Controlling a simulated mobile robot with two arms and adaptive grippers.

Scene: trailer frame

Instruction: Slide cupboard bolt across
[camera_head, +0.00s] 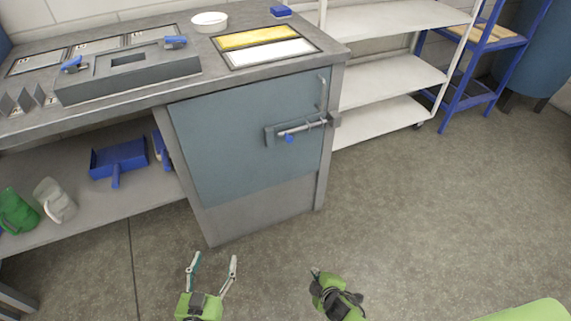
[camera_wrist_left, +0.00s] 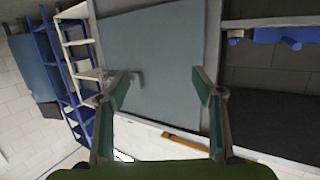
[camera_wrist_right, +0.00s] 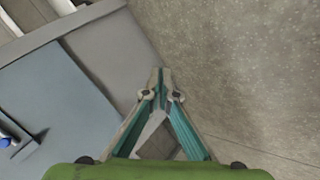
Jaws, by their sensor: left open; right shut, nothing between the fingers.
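The cupboard door (camera_head: 235,135) is blue-grey and looks closed. Its bolt (camera_head: 305,127) sits on a plate at the door's right side. The bolt's blue knob (camera_head: 289,138) hangs at the rod's left part. The rod's right end comes close to a catch (camera_head: 333,119) on the frame; I cannot tell whether it is inside. A blue knob also shows at the left edge of the right wrist view (camera_wrist_right: 5,142). My left gripper (camera_head: 214,258) is open and empty, in front of and below the door. My right gripper (camera_head: 315,272) is shut, empty, and apart from the bolt.
A vertical door handle (camera_head: 322,90) stands above the bolt. The worktop (camera_head: 215,80) overhangs the cupboard. A white shelf rack (camera_head: 385,80) stands to the right. A blue dustpan (camera_head: 118,157) lies on the low shelf at left. The floor before the cupboard is clear.

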